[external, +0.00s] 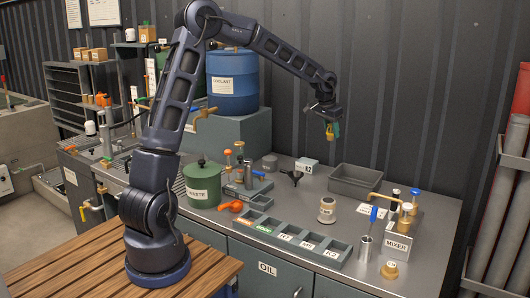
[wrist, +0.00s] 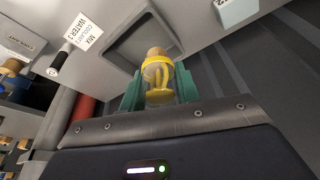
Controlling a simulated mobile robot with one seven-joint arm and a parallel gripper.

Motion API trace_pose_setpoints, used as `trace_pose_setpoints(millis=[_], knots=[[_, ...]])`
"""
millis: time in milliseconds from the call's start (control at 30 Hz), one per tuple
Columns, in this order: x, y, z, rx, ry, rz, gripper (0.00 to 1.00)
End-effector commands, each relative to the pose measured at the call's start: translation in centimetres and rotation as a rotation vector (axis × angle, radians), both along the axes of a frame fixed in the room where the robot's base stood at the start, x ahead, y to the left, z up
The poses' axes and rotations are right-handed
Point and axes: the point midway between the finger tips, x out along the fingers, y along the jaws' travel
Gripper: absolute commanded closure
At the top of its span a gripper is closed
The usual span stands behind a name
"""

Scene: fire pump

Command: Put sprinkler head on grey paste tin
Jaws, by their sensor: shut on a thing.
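My gripper (external: 332,130) is raised in front of the dark wall, above the back of the metal bench. In the wrist view, the green fingers of my gripper (wrist: 158,88) are shut on the brass-yellow sprinkler head (wrist: 158,72). In the external view, the sprinkler head (external: 329,131) is a small yellow piece between the fingertips. A short grey round tin (external: 270,162), which looks like the grey paste tin, stands at the back of the bench, left of and below my gripper. Its label cannot be read, and I cannot make it out in the wrist view.
A grey tray (external: 355,181) lies below and right of my gripper. A labelled box (external: 306,165) and a black tripod piece (external: 291,176) are near the tin. A pale labelled jar (external: 327,210), a green pot (external: 203,184) and a mixer tap (external: 400,225) stand around.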

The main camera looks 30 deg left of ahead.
Motion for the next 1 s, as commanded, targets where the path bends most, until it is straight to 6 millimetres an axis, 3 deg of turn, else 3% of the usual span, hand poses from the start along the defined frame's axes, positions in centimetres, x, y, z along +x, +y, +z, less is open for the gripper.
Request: trace_pose_setpoints(millis=[33, 300, 600, 800, 1000], knots=[[0.8, 2.3, 0.3, 0.000, 0.000, 0.034, 0.92], [3.3, 13.9, 1.8, -0.001, -0.002, 0.189, 0.92], [3.9, 25.5, 3.4, -0.006, -0.004, 0.344, 0.92], [3.7, 29.7, 4.0, -0.007, -0.006, 0.396, 0.92], [3.6, 30.6, 2.6, -0.007, -0.002, 0.409, 0.92]])
